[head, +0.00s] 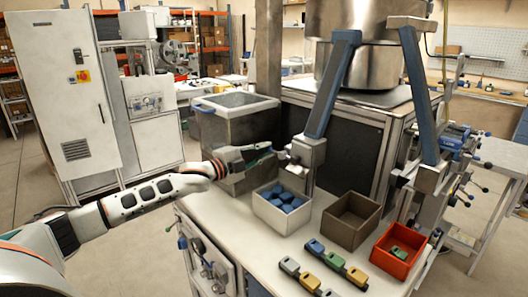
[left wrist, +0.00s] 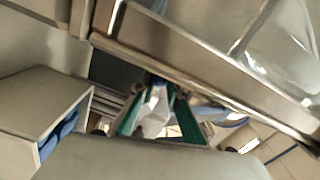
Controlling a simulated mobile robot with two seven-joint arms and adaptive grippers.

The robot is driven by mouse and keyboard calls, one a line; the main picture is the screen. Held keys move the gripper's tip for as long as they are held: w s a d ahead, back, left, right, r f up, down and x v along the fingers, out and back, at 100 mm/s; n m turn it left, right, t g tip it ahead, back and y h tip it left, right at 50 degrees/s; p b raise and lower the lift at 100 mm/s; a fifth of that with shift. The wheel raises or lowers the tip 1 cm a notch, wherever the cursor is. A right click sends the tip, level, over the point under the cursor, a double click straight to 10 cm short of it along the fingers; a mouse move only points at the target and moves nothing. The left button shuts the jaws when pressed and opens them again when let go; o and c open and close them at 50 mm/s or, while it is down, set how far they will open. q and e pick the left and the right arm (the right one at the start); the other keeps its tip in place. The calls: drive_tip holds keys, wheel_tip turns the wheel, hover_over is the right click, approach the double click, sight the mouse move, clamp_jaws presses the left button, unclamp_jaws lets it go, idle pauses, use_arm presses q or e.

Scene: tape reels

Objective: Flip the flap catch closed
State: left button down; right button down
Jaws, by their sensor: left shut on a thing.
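My left gripper (head: 264,152) reaches in from the left, over the near table and beside a grey metal block at the foot of a blue-grey strut. In the left wrist view its green-lined fingers (left wrist: 157,112) close around a pale, whitish part (left wrist: 153,122) with some blue by it. This part may be the flap catch; its full shape is hidden by the fingers and the grey gripper body. In the head view the gripped part is too small to make out, and I cannot tell how the flap stands. My right gripper is not in view.
A grey bin with blue pieces (head: 263,212), an empty brown bin (head: 340,228) and a red bin (head: 391,262) stand on the table. Coloured blocks (head: 335,262) lie in front. A large steel vessel (head: 365,45) stands behind, and a grey open-topped box (head: 215,122) is behind the gripper.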

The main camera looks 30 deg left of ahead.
use_arm(q)
drive_tip(key=c, duration=2)
unclamp_jaws()
drive_tip(key=shift+c, duration=0.2)
drive_tip(key=shift+o, duration=0.6)
drive_tip(key=shift+s, duration=0.1)
drive_tip(key=v, duration=1.2)
